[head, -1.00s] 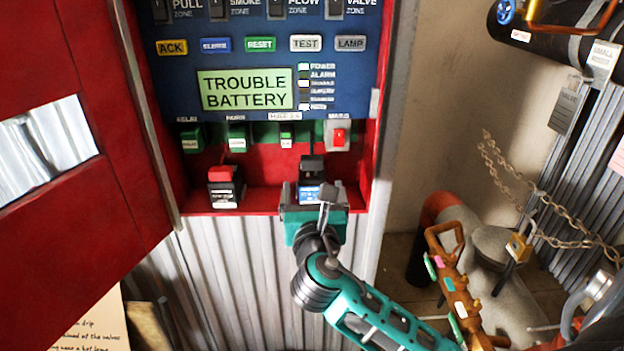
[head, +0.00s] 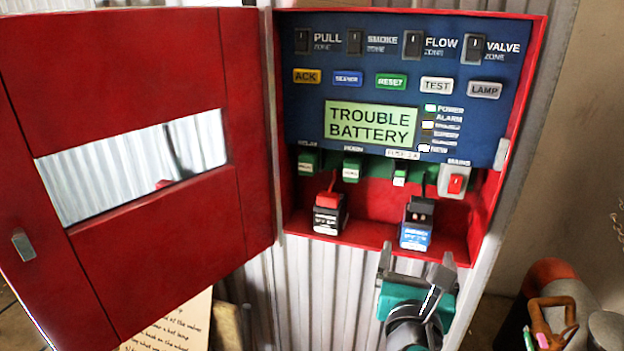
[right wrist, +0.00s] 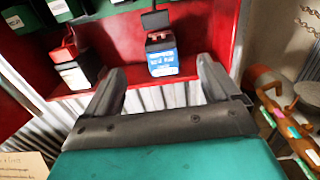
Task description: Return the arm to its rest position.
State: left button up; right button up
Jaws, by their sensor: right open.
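My right gripper (head: 417,268) is open and empty in the head view, just in front of and below the red cabinet's bottom shelf. In the right wrist view its two fingers (right wrist: 160,85) stand apart with nothing between them. A blue-labelled battery (head: 416,226) stands on the shelf beyond the fingers, apart from them; it also shows in the right wrist view (right wrist: 162,55). A second battery with a red top and dark body (head: 328,212) stands to its left. My left gripper is in neither current view.
The red cabinet door (head: 140,270) hangs open on the left. The blue panel's display (head: 370,124) reads TROUBLE BATTERY. A paper note (head: 175,325) is low at left. A brown valve handle and pipe (head: 550,285) are at lower right. Corrugated metal lies below the cabinet.

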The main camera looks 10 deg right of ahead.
jog(key=s+a+f+m+g+y, duration=0.1)
jog(key=s+a+f+m+y, duration=0.2)
jog(key=f+m, duration=0.5)
jog(key=s+a+f+m+g+y, duration=0.2)
jog(key=s+a+f+m+y, duration=0.1)
jog(key=f+m, duration=0.6)
jog(key=s+a+f+m+g+y, duration=0.1)
jog(key=s+a+f+m+y, duration=0.1)
jog(key=s+f+m+y, duration=0.3)
jog(key=shift+s+a+f+m+g, duration=0.3)
jog(key=shift+s+a+f+m, duration=0.1)
jog(key=shift+f+m, duration=1.9)
jog(key=shift+r, duration=0.3)
